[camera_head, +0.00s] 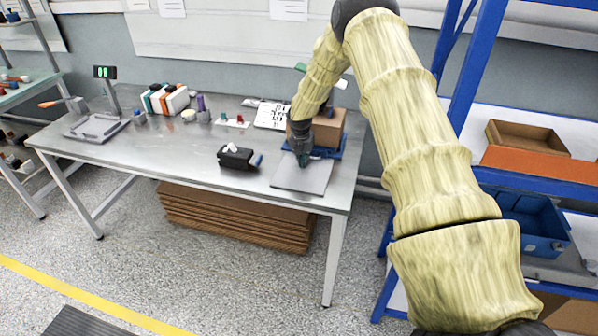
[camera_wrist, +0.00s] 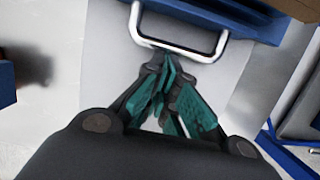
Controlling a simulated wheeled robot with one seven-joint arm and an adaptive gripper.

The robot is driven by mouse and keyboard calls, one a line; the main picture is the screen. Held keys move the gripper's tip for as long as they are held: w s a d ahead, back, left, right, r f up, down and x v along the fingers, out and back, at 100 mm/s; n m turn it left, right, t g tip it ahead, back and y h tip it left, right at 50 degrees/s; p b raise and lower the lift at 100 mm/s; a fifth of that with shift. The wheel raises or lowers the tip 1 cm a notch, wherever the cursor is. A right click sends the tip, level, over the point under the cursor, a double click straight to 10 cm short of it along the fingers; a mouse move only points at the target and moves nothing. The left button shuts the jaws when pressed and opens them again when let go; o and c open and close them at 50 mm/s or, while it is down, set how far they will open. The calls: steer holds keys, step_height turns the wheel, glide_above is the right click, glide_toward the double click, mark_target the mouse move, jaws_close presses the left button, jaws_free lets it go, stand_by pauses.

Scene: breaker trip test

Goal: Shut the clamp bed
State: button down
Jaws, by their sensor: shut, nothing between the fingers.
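A flat grey plate (camera_head: 300,178) lies at the right end of the bench; I cannot tell for sure whether it is the clamp bed. The wrist view shows the pale plate (camera_wrist: 112,75) with a silver U-shaped handle (camera_wrist: 178,48) over it. My gripper (camera_head: 303,160) points down over the plate's far part. In the wrist view my gripper (camera_wrist: 166,68) has its teal fingers together, empty, close to the handle's bar; contact is unclear. A black device with a blue lever (camera_head: 238,158) stands left of the plate.
A cardboard box (camera_head: 328,128) on a blue base stands close behind my gripper. A blue shelf rack (camera_head: 466,85) stands to the right. The bench front centre is clear.

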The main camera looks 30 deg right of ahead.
steer(key=w+d, duration=0.2)
steer(key=shift+w+d, duration=0.2)
steer(key=shift+d, duration=0.15)
steer(key=shift+w+d+r+b, duration=0.1)
steer(key=shift+b, duration=0.2)
steer(key=shift+w+r, duration=0.1)
steer(key=shift+r, duration=0.3)
steer(key=v, duration=1.1)
steer(key=shift+s, duration=0.3)
steer(key=shift+f, duration=0.15)
